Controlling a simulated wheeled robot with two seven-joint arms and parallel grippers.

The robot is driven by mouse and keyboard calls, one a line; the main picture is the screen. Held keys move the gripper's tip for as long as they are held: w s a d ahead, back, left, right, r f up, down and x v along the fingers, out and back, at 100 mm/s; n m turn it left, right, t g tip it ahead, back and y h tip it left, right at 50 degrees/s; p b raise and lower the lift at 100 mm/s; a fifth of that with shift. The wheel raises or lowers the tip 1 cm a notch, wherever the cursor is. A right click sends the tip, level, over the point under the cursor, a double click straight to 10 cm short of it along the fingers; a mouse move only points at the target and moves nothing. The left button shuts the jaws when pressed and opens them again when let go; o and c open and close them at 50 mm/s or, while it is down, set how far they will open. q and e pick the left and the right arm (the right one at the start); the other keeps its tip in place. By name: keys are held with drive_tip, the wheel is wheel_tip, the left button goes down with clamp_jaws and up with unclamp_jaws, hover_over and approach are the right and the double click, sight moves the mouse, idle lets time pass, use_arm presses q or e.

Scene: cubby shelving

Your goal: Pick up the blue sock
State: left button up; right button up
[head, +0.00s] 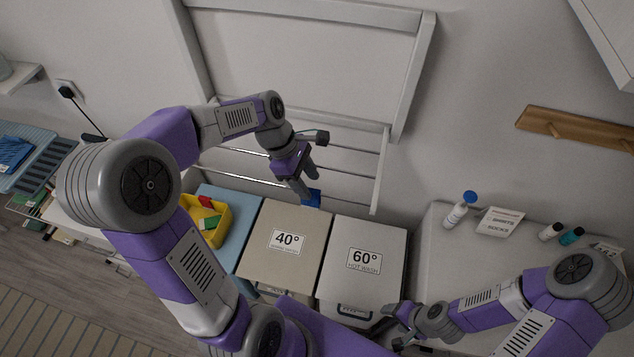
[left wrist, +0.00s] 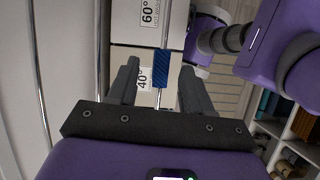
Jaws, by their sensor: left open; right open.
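The blue sock (head: 311,197) shows as a small blue patch just beyond my left gripper's fingertips in the head view. In the left wrist view, the blue sock (left wrist: 163,64) appears draped over a thin metal rod (left wrist: 158,97) and lies between the two fingers in the picture. My left gripper (head: 307,182) is open at the wall drying rack; its fingers (left wrist: 160,72) do not visibly touch the sock, and the remaining distance is hard to judge. My right gripper (head: 391,326) is open and empty, low in front of the 60° bin.
The white drying rack (head: 382,170) has several rods. Below stand a beige 40° bin (head: 290,220), a white 60° bin (head: 378,240) and a light blue bin with a yellow tray (head: 222,228). A counter at right holds bottles (head: 458,212) and a label card (head: 497,222).

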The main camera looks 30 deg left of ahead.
use_arm(q)
drive_tip(key=shift+a+f+n, duration=0.3)
drive_tip(key=shift+a+f, duration=0.05)
drive_tip(key=shift+a, duration=0.25)
drive_tip(key=shift+s+f, duration=0.1)
drive_tip(key=shift+f, duration=0.2)
drive_tip(key=x, duration=0.6)
drive_tip(key=shift+d+f+y, duration=0.2)
drive_tip(key=shift+d+y, duration=0.1)
drive_tip(key=shift+s, duration=0.1)
clamp_jaws()
drive_tip(key=shift+r, duration=0.1)
